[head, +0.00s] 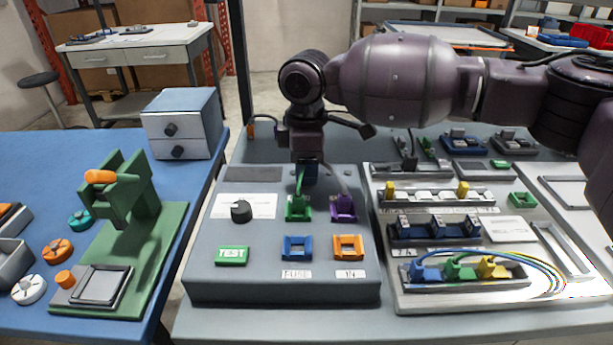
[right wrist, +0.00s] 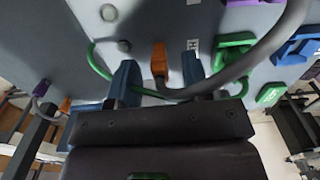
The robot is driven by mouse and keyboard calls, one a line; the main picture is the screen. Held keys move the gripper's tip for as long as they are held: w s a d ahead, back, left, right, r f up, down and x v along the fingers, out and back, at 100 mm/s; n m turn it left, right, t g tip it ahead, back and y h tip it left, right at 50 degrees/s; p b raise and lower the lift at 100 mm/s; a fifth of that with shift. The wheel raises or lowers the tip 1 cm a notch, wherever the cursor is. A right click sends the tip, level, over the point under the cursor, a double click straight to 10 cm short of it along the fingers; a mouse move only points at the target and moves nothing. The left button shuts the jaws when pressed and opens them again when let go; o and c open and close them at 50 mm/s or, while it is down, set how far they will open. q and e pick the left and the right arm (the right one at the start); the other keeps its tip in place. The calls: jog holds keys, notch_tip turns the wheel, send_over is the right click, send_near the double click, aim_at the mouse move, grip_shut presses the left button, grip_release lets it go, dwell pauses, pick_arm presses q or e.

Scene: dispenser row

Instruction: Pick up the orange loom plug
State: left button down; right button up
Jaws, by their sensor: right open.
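In the right wrist view an orange plug (right wrist: 158,60) with a dark cable shows between the two blue fingertips of my right gripper (right wrist: 159,76). The fingers are apart, with a gap on each side of the plug. How deep the plug sits between them I cannot tell. In the head view my right gripper (head: 308,172) points down over the back of the grey console, and no plug shows between its fingers. A small orange piece (head: 250,130) stands at the back, left of my arm. My left gripper is out of view.
The grey console (head: 210,280) carries a green plug (head: 298,210), a purple plug (head: 343,207), a blue socket (head: 297,248) and an orange socket (head: 348,248). Cables run close by the fingers. A connector board (head: 410,300) lies right; a green press (head: 135,200) stands left.

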jog(key=shift+f, duration=0.95)
grip_shut()
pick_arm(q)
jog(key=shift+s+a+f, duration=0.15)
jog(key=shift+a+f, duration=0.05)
